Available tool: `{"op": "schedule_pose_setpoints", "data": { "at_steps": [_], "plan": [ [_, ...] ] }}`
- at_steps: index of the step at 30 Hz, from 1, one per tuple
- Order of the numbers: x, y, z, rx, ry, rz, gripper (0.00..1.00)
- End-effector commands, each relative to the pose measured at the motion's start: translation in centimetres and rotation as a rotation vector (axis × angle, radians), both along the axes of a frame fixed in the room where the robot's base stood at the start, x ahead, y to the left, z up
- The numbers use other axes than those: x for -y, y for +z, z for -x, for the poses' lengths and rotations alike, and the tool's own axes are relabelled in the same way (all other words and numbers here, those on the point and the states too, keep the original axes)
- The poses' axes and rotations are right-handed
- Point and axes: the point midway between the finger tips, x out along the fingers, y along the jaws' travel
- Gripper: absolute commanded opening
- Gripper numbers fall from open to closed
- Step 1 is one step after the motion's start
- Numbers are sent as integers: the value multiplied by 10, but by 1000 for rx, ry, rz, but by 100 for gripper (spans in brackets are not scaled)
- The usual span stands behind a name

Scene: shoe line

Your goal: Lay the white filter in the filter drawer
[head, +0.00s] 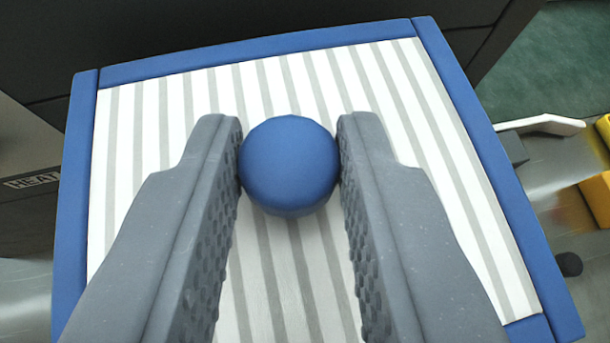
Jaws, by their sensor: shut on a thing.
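The white filter (160,110) is a flat panel with white and grey stripes in a blue frame. It fills the middle of the head view, under my gripper. A round blue knob (289,166) stands over its middle. My gripper (290,165) is shut on this knob, with one textured grey jaw touching each side. The jaws hide parts of the panel, and the knob hides how it joins the panel. I cannot make out the filter drawer for sure, or what lies under the filter.
A dark housing (200,25) stands behind the filter's far edge. A grey panel with a HEAT label (32,181) is at the left. At the right are a white lever (540,124), yellow parts (597,195) and a black knob (569,264) above a shiny surface. Green floor shows at top right.

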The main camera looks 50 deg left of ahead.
Motion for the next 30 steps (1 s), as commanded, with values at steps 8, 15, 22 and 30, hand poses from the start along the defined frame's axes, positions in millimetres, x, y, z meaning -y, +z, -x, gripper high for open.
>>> {"op": "schedule_pose_setpoints", "data": {
  "at_steps": [8,15,22,30],
  "plan": [
    [-1,-29,1,0,1,0,0],
    [-1,-50,1,-1,0,-1,0],
    [-1,-64,1,-1,0,-1,0],
    [-1,-68,1,0,1,0,0]
  ]
}}
